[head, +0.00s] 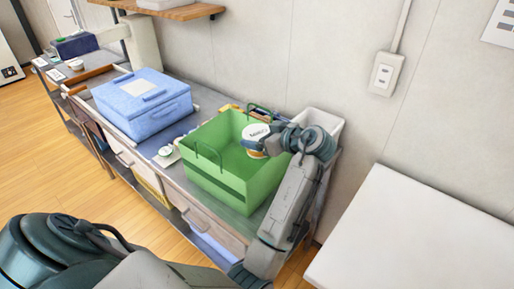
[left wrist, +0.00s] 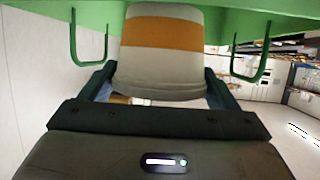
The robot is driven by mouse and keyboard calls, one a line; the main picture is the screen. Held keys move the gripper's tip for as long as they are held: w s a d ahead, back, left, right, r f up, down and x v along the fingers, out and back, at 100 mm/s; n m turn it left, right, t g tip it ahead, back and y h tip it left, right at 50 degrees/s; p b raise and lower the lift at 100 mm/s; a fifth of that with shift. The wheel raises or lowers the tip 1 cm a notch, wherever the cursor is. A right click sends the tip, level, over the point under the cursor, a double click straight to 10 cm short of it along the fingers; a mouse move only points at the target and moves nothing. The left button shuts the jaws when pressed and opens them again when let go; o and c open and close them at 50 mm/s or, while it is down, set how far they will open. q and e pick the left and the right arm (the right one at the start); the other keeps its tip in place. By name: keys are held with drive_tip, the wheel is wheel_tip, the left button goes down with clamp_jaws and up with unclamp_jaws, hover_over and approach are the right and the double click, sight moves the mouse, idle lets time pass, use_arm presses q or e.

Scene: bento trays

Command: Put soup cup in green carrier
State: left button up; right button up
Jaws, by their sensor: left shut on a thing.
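The soup cup (head: 257,131) has a white lid with dark lettering and an orange band. My left gripper (head: 270,140) is shut on it and holds it over the opening of the green carrier (head: 205,178), near the carrier's right back side. In the left wrist view the cup (left wrist: 160,65) sits between the two fingers of the left gripper (left wrist: 158,95), with the carrier's green wall (left wrist: 50,16) across the top. How far the cup's base reaches below the rim is hidden. My right gripper is not in view.
The carrier stands on a grey counter, with its thin green handles upright. A blue lidded bag (head: 145,115) stands to its left, with small white items (head: 166,151) between them. A white bin (head: 325,119) is close behind right. A white table (head: 430,235) is at right.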

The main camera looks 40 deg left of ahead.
use_arm(q)
wheel_tip(320, 180, down, 4)
drive_tip(key=shift+w+f+p, duration=0.1)
drive_tip(key=shift+w+p, duration=0.05)
drive_tip(key=shift+p, duration=0.5)
drive_tip(key=shift+f, duration=0.2)
drive_tip(key=shift+f+b, duration=0.65)
drive_tip(key=shift+b, duration=0.05)
drive_tip(key=o, duration=1)
drive_tip(key=shift+r, duration=0.25)
